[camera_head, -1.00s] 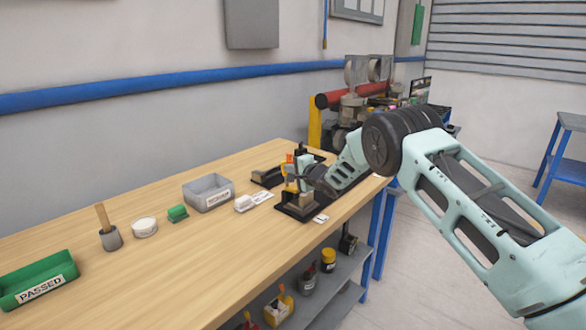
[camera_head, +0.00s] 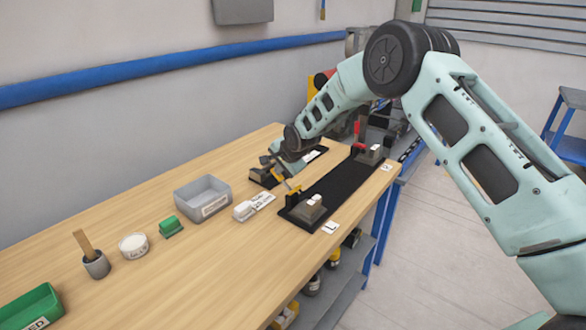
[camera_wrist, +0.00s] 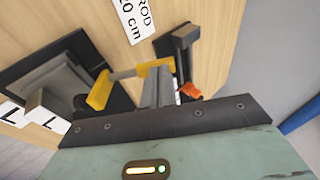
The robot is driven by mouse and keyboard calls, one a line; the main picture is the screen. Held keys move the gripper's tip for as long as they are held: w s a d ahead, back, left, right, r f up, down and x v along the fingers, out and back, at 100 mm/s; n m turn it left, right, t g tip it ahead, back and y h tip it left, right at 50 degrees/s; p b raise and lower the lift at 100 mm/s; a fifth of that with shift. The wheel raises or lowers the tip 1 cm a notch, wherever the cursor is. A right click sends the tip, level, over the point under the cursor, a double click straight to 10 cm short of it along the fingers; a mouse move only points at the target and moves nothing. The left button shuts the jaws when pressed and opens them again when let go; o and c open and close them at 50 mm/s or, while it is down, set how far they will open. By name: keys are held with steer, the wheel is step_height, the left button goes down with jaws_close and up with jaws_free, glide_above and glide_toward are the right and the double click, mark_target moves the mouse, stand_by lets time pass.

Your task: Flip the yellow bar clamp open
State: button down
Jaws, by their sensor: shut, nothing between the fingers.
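The yellow bar clamp (camera_head: 292,190) stands at the near left end of a long black plate (camera_head: 335,183), beside a grey block with a white top (camera_head: 312,206). In the wrist view its yellow arm (camera_wrist: 132,74) reaches from beside the grey block (camera_wrist: 60,85) across to my finger area, with a grey rod between its yellow ends. My gripper (camera_head: 268,161) is shut and empty, low over the table just behind the clamp. Its grey fingers (camera_wrist: 160,88) overlap the yellow end in the wrist view; I cannot tell whether they touch. An orange tip (camera_wrist: 190,91) shows beside them.
A second dark fixture (camera_head: 262,179) lies under and behind my gripper. A grey bin (camera_head: 203,197), a white labelled item (camera_head: 245,210), a green block (camera_head: 171,226), a white round tub (camera_head: 133,245) and a green tray (camera_head: 28,308) stand to the left.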

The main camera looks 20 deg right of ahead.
mark_target(274, 174)
steer(key=shift+w+a+f+g+h+b, duration=0.4)
steer(key=shift+w+f+g+b, duration=0.1)
steer(key=shift+f+g, duration=0.1)
steer(key=shift+w+a+f+b, duration=0.3)
steer(key=shift+w+f+b, duration=0.15)
steer(key=shift+b, duration=0.65)
steer(key=shift+a+f, duration=0.1)
